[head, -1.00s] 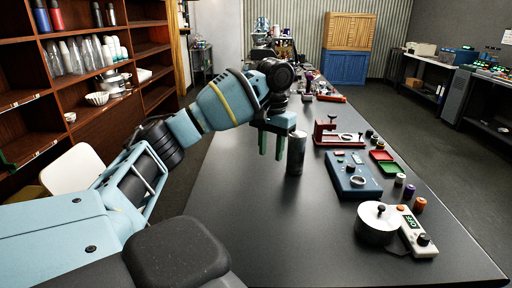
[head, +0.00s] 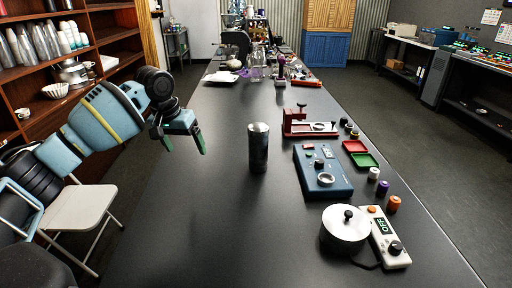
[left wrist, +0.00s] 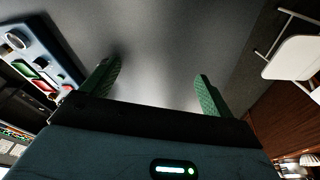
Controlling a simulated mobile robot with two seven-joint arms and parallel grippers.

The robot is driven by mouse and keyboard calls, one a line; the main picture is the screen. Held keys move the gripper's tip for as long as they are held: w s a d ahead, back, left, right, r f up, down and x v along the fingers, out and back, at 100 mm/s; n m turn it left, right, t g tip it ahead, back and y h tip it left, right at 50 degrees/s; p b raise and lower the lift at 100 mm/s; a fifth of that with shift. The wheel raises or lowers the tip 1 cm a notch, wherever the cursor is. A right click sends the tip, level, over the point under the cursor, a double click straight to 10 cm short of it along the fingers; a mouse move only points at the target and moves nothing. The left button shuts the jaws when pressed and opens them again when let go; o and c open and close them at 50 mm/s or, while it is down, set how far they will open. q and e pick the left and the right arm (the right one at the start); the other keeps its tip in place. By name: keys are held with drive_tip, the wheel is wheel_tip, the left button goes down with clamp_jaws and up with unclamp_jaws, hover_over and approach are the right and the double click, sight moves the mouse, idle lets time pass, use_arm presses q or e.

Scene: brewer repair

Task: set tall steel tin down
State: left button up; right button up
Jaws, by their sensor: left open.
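The tall steel tin (head: 258,148) stands upright on the dark table (head: 215,215), left of the blue device. It has a dark body and a lighter top. My left gripper (head: 184,142) is open and empty, to the left of the tin and apart from it, near the table's left edge. In the left wrist view its two green fingers (left wrist: 153,88) are spread wide with nothing between them. My right gripper is not in view.
Right of the tin are a blue device (head: 322,172), a red stand (head: 300,124), red and green trays (head: 364,159), small caps, and a round pot (head: 345,228) beside a white scale (head: 388,238). A white chair (head: 80,210) stands left of the table. The table left of the tin is clear.

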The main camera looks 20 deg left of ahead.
sight(251, 147)
use_arm(q)
drive_tip(key=w+d+f+m+t+h+b, duration=0.1)
drive_tip(key=w+d+f+t, duration=0.2)
drive_tip(key=w, duration=0.2)
drive_tip(key=w+d+f+m+t+h+b, duration=0.1)
drive_tip(key=w+d+f+t, duration=0.2)
drive_tip(key=w+t, duration=0.1)
drive_tip(key=w+d+f+m+t+h+b, duration=0.1)
drive_tip(key=w+d+f+m+t+b, duration=0.1)
drive_tip(key=w, duration=0.5)
drive_tip(key=shift+d+f+t+h, duration=0.4)
drive_tip(key=shift+d+f+t, duration=0.3)
drive_tip(key=shift+f+t, duration=0.25)
drive_tip(key=shift+w+d+r+m+t+h+b, duration=0.2)
drive_tip(key=shift+d+m+t+h+b, duration=0.25)
drive_tip(key=shift+t, duration=0.5)
drive_tip(key=shift+s+d+r+m+t+h, duration=0.1)
drive_tip(key=shift+d+r+m+t+h, duration=0.25)
drive_tip(key=shift+t, duration=0.25)
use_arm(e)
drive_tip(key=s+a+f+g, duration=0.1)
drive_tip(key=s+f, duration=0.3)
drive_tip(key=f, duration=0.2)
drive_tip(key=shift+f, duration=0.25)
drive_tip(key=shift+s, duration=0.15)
